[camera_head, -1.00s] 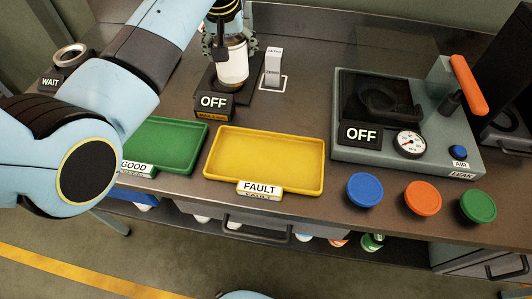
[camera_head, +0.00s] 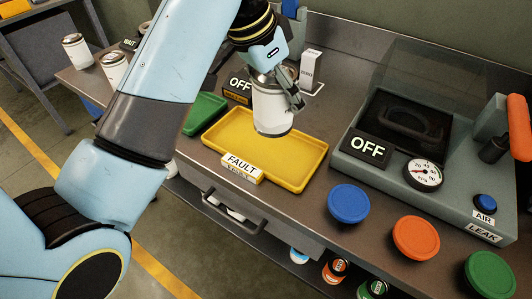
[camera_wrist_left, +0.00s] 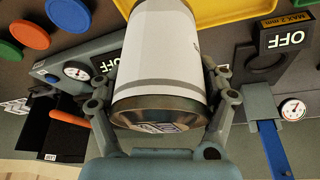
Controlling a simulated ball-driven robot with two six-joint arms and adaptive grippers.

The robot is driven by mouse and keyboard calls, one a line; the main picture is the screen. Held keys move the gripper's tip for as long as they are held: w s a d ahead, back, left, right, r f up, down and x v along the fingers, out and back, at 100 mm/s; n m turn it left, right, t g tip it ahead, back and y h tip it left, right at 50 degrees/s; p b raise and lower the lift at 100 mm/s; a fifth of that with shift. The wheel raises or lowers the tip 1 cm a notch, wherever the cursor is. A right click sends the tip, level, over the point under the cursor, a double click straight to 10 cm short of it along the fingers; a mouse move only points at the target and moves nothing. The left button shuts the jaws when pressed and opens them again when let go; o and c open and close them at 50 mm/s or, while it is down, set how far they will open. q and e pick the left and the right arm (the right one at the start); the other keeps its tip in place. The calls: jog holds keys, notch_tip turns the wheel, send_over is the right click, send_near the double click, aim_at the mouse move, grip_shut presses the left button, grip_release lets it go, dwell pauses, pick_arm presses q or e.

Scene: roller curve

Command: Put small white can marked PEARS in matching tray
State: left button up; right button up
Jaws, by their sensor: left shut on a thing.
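A white can with a metal rim (camera_head: 272,108) is held upright by my left gripper (camera_head: 287,92). It is over the back part of the yellow tray labelled FAULT (camera_head: 300,175). I cannot tell whether its bottom touches the tray. In the left wrist view the can (camera_wrist_left: 158,50) sits between both fingers of the gripper (camera_wrist_left: 160,105); no PEARS marking is readable. The green tray (camera_head: 203,114) is left of the yellow one, mostly hidden behind my left arm. My right gripper is not in view.
A device marked OFF (camera_head: 239,86) and a ZERO block (camera_head: 311,68) stand behind the yellow tray. A grey leak tester (camera_head: 400,165) is at right, with blue (camera_head: 348,203), orange (camera_head: 416,237) and green (camera_head: 490,274) discs before it. Two white cans (camera_head: 76,50) stand at far left.

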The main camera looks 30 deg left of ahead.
pick_arm(q)
jog(key=shift+w+a+f, duration=0.2)
jog(key=shift+a+f, duration=0.55)
jog(key=shift+a, duration=0.3)
jog(key=shift+w+a+f+p, duration=0.35)
jog(key=shift+w+a+f, duration=0.3)
jog(key=shift+a+f, duration=0.9)
jog(key=shift+w+a+f+p, duration=0.3)
jog(key=shift+w+a+f, duration=0.4)
jog(key=shift+a+f, duration=0.85)
jog(key=shift+w+a+f+p, duration=0.35)
jog(key=shift+w+a+f, duration=0.3)
jog(key=shift+a+f, duration=0.9)
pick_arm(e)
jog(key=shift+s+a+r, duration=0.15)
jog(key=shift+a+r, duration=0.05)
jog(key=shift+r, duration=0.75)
pick_arm(q)
jog(key=shift+d+f, duration=0.3)
jog(key=shift+f, duration=0.05)
jog(key=o, duration=1.7)
jog(key=shift+f, duration=0.1)
jog(key=v, duration=1.2)
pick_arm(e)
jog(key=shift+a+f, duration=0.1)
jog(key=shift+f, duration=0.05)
